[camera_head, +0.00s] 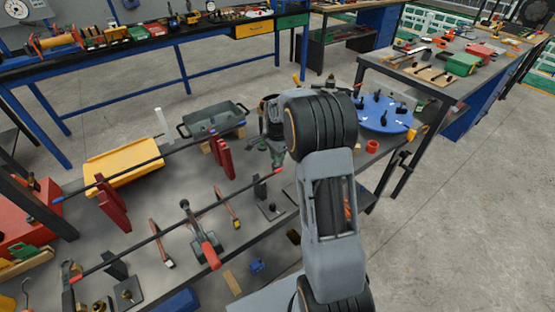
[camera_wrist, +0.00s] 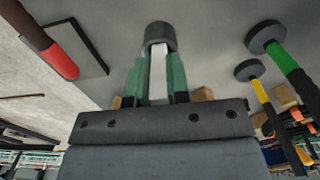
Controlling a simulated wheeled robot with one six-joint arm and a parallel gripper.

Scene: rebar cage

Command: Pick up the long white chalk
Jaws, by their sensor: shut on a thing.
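The long white chalk (camera_wrist: 158,82) shows in the wrist view as a white stick between the two green fingers of my gripper (camera_wrist: 160,62). The fingers are shut on it from both sides. A dark round piece (camera_wrist: 160,36) is at its far end; I cannot tell whether it is a holder or part of the stick. In the head view my gripper (camera_head: 277,158) is low over the grey bench, partly behind my arm, and the chalk in it cannot be made out there.
A blue round board (camera_head: 385,114) is at right. Wrist view: green (camera_wrist: 291,62) and yellow (camera_wrist: 260,91) handles stand close by.

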